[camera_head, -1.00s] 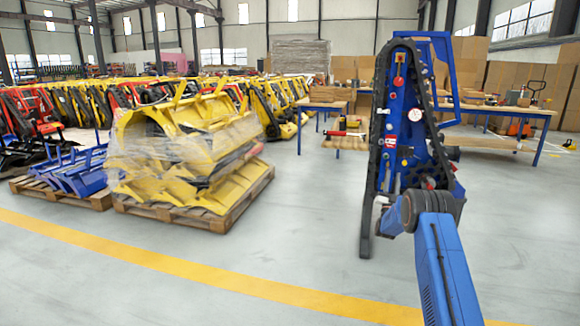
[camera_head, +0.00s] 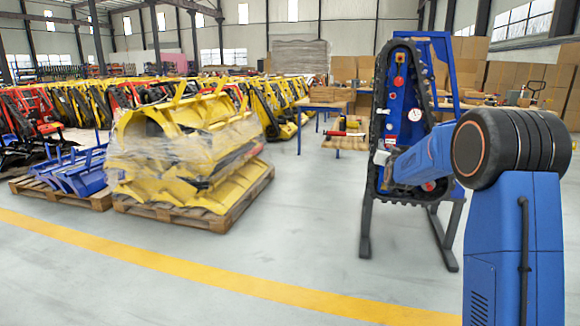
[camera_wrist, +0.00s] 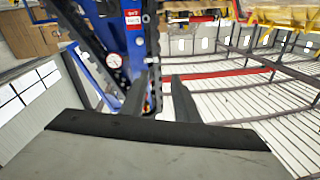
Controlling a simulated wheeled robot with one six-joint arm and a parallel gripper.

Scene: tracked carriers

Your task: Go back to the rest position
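The tracked carrier (camera_head: 412,75) stands upright on a blue frame right of centre in the head view, with a black track around a blue panel holding red and white knobs and a round dial. My blue arm reaches in from the lower right and covers the carrier's lower right part. My gripper (camera_wrist: 160,78) shows two dark fingers with a gap between them in the wrist view, and nothing is held. The carrier's blue panel (camera_wrist: 130,45) lies beyond the fingertips there. In the head view the gripper end is small, in front of the carrier's lower part; contact cannot be told.
A wooden pallet (camera_head: 225,216) with wrapped yellow parts (camera_head: 185,140) stands left of centre. Blue parts (camera_head: 75,172) lie on another pallet at the left. Workbenches and cardboard boxes (camera_head: 345,72) stand behind the carrier. The grey floor with a yellow line (camera_head: 200,268) is clear in front.

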